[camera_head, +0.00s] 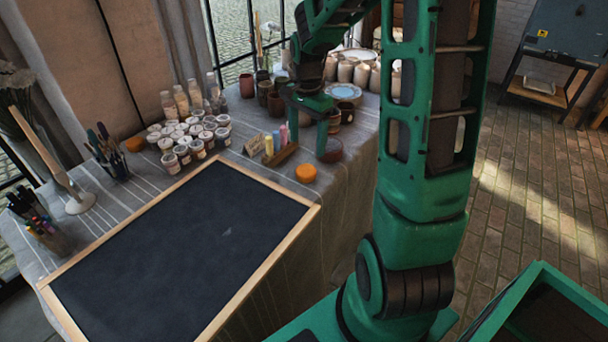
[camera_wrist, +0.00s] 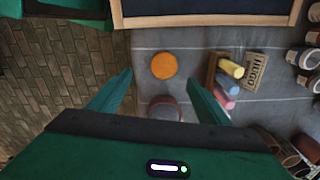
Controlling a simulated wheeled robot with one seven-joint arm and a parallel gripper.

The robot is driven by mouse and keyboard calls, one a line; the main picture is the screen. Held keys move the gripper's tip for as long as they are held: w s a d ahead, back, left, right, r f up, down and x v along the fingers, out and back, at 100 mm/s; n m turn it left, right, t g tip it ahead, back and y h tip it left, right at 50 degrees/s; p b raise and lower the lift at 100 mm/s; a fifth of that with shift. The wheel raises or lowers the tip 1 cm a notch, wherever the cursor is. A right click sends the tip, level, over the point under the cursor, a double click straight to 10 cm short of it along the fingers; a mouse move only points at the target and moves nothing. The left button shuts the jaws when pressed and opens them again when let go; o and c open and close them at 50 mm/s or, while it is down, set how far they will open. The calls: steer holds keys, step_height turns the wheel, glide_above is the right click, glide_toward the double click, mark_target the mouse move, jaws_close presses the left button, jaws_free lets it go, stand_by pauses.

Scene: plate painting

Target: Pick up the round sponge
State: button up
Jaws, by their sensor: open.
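A round orange sponge (camera_head: 306,173) lies on the grey cloth of the table, just off the far right corner of the blackboard. It also shows in the wrist view (camera_wrist: 164,65), a little beyond my fingertips and between their lines. My gripper (camera_head: 308,147) is open and empty, with its fingers pointing down above the table behind the sponge. In the wrist view the two fingers (camera_wrist: 160,80) stand wide apart. A round reddish-brown pot (camera_wrist: 165,108) shows between them, partly hidden by my gripper body.
A wooden holder with coloured chalks (camera_wrist: 230,70) and a small lettered card (camera_wrist: 255,70) stand close beside the sponge. The framed blackboard (camera_head: 185,255) fills the front of the table. Many paint jars (camera_head: 188,140) stand at the back left. The table edge is close on the sponge's other side.

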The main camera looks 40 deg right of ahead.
glide_above(305, 170)
step_height(305, 170, down, 6)
steer(key=shift+s+a, duration=0.1)
steer(key=shift+s, duration=0.05)
steer(key=shift+w+f, duration=0.15)
steer(key=shift+f, duration=1.15)
steer(key=shift+w+f, duration=0.1)
steer(key=shift+f, duration=1.2)
steer(key=shift+c, duration=0.3)
steer(key=c, duration=1.1)
steer(key=shift+r, duration=0.1)
steer(key=shift+c, duration=0.2)
